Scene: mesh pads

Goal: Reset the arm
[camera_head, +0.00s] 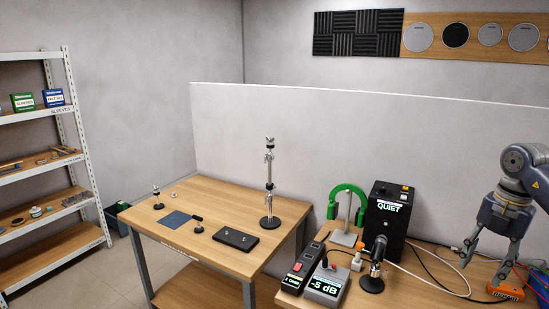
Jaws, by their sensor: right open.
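My right arm (528,170) comes in from the right edge, with its gripper (483,270) pointing down. The gripper is open, its two fingers spread apart above the right end of the right table (435,290). Nothing shows between the fingers. An orange device (507,291) lies on the table just below and right of the fingertips; I cannot tell whether a finger touches it. My left arm and gripper are not in view.
The right table also holds a black box reading QUIET (388,212), a green arch on a stand (346,192), a small microphone stand (372,279), a "-5 dB" box (326,286) and loose cables. A left table (185,238) holds a tall metal stand (269,185). Shelves (45,170) stand far left.

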